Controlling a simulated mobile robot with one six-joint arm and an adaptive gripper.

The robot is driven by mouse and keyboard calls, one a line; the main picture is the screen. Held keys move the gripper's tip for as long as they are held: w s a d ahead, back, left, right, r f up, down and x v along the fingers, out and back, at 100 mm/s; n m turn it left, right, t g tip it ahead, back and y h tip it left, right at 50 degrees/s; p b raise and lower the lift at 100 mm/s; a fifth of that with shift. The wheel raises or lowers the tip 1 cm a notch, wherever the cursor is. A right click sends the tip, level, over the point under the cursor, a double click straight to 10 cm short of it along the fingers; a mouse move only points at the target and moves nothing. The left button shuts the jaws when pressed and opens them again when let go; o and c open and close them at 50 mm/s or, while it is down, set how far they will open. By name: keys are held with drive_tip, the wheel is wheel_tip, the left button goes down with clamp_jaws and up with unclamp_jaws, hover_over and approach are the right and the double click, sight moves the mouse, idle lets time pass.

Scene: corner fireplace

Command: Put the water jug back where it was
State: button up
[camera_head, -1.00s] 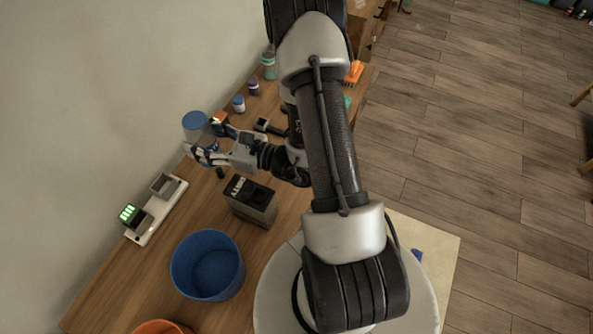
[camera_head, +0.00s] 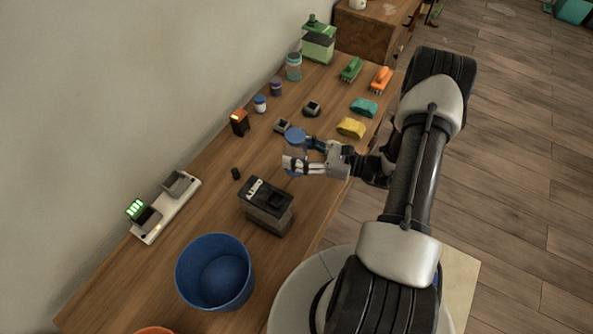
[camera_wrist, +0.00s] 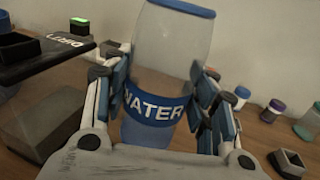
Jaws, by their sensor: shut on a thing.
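The water jug (camera_wrist: 170,50) has a clear body, a blue lid and a blue band reading WATER. My gripper (camera_wrist: 162,100) is shut around it at the band, a finger on each side. In the head view the jug's blue lid (camera_head: 294,136) shows at my gripper (camera_head: 298,155), over the right part of the table, beyond the box marked DIRTY. The fingers hide most of the jug there. I cannot tell whether its base touches the table.
The DIRTY box (camera_head: 268,208) stands close to the jug, nearer me. A blue bucket (camera_head: 214,272) and a charger strip (camera_head: 165,210) are at left. A dark orange-topped device (camera_head: 239,123) and small jars (camera_head: 260,104) line the wall side. A yellow item (camera_head: 351,128) lies at right.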

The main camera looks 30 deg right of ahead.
wheel_tip(320, 180, down, 7)
drive_tip(key=shift+f+b, duration=0.2)
drive_tip(key=shift+b, duration=0.85)
drive_tip(key=shift+f, duration=0.1)
drive_tip(key=shift+f, duration=0.15)
drive_tip(key=o, duration=1.2)
